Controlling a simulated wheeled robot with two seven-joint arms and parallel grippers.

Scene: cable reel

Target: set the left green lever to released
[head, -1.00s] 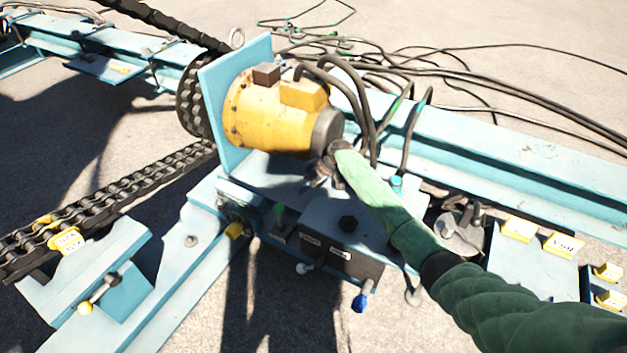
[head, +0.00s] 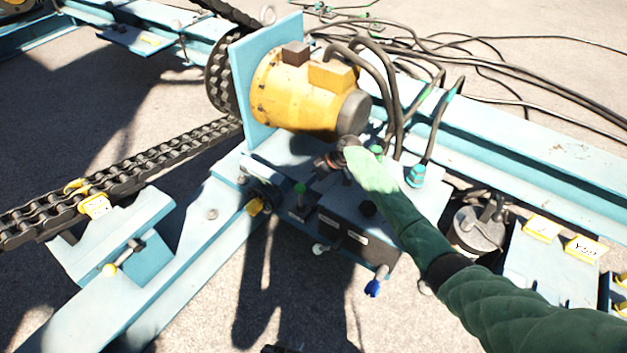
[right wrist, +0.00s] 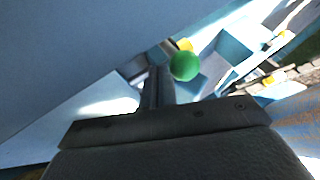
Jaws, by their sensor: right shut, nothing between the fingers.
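The left green lever (head: 300,188) stands on the blue frame below the yellow motor, left of the dark control box; its green knob points up. In the right wrist view its round green knob (right wrist: 184,66) is just right of the finger tips. My right gripper (head: 321,163) is shut and empty, up and to the right of the knob, under the motor; its fingers also show in the right wrist view (right wrist: 157,88). A second green knob (head: 377,151) shows beside my right forearm. My left gripper (head: 283,348) barely shows at the bottom edge; its jaws are cut off.
The yellow motor (head: 300,95) and its black hoses overhang the right gripper. The control box (head: 350,238) carries white and blue-tipped levers at its front. A chain (head: 150,160) runs off left. Bare ground (head: 200,320) lies in front.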

